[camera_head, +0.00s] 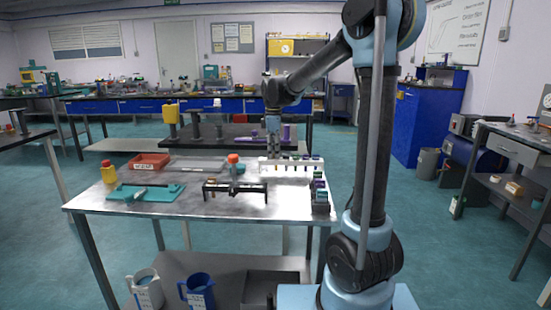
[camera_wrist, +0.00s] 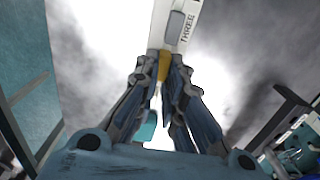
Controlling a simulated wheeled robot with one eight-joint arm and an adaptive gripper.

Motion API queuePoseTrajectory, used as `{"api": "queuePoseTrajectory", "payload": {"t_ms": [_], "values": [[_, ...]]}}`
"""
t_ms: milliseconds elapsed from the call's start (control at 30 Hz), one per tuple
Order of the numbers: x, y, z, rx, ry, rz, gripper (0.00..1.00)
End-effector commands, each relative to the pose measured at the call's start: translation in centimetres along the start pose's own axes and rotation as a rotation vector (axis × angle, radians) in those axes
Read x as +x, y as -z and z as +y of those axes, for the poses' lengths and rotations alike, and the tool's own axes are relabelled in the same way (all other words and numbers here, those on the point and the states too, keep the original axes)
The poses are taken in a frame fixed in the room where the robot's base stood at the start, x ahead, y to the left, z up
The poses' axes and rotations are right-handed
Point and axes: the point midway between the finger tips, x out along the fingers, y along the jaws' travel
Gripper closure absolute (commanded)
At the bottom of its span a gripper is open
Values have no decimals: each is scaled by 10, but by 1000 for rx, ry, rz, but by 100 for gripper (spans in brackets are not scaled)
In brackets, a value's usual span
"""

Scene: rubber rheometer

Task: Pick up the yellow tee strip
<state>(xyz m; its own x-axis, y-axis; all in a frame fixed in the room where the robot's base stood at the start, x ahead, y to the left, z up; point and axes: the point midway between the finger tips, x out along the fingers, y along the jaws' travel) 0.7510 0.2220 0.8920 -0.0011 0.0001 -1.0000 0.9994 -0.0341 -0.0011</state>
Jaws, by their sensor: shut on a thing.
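The yellow tee strip (camera_wrist: 163,68) shows in the wrist view as a short yellow piece between my fingertips. My gripper (camera_wrist: 161,82) is shut on it, with one finger on each side. Just beyond it is the white rack (camera_wrist: 178,24), with a grey plate marked "THREE". In the head view my gripper (camera_head: 273,150) points down over the left part of the white rack (camera_head: 290,166). The strip is too small to make out there. I cannot tell whether the strip still touches the rack.
Several dark pieces stand along the rack's right part. A dark holder of coloured vials (camera_head: 320,195) is at the table's right edge. A red bin (camera_head: 150,163) and teal tray (camera_head: 146,193) lie left.

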Motion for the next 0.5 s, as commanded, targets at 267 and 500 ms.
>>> {"api": "queuePoseTrajectory", "payload": {"t_ms": [267, 500], "values": [[-23, 0, 0, 0, 0, 0, 100], [-65, 0, 0, 0, 0, 0, 100]]}}
